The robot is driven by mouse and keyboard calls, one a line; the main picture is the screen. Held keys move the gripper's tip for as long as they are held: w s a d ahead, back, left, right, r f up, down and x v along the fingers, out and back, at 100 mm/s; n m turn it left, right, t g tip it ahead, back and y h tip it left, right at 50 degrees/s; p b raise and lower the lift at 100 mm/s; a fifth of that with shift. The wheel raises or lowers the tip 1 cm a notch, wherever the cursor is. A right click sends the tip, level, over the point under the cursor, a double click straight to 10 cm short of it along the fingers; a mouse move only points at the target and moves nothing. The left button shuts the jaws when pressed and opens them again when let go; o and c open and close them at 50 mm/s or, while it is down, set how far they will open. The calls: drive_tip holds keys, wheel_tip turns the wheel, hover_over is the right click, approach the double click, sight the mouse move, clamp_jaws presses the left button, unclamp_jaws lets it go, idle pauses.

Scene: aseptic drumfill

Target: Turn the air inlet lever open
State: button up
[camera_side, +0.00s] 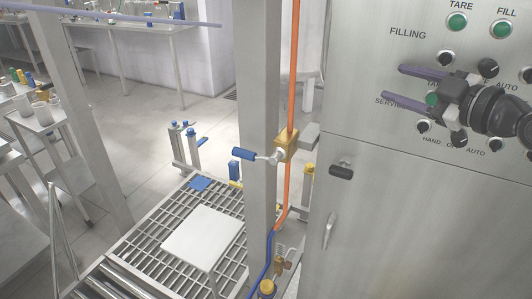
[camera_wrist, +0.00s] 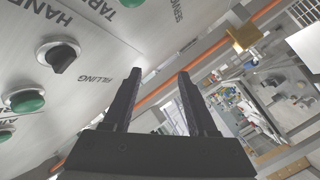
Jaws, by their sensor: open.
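A blue-handled lever (camera_side: 243,154) sticks out to the left, roughly level, from a brass valve (camera_side: 287,145) on the orange vertical pipe (camera_side: 293,60) by the steel post in the side view. No label shows which inlet it belongs to. A brass block that looks like this valve (camera_wrist: 243,36) shows at the upper right of the wrist view; the blue handle is not clear there. My gripper (camera_side: 394,83) is open and empty, in front of the control panel, up and right of the lever and well apart from it. Its two fingers (camera_wrist: 160,75) stand apart in the wrist view.
The steel control cabinet (camera_side: 430,220) with knobs and green buttons fills the right side. A black knob (camera_side: 341,171) juts from it near the lever. A smaller brass valve (camera_side: 283,262) sits lower. Space left of the lever is free.

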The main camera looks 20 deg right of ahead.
drive_tip(key=w+a+f+n+y, duration=0.25)
drive_tip(key=w+a+f, duration=0.25)
drive_tip(key=a, duration=0.3)
drive_tip(key=n+g+y, duration=0.1)
drive_tip(key=n+g, duration=0.1)
drive_tip(key=n, duration=0.1)
approach(243, 154)
drive_tip(key=x, duration=1.1)
drive_tip(key=shift+d+f, duration=0.25)
drive_tip(key=shift+d, duration=0.1)
clamp_jaws()
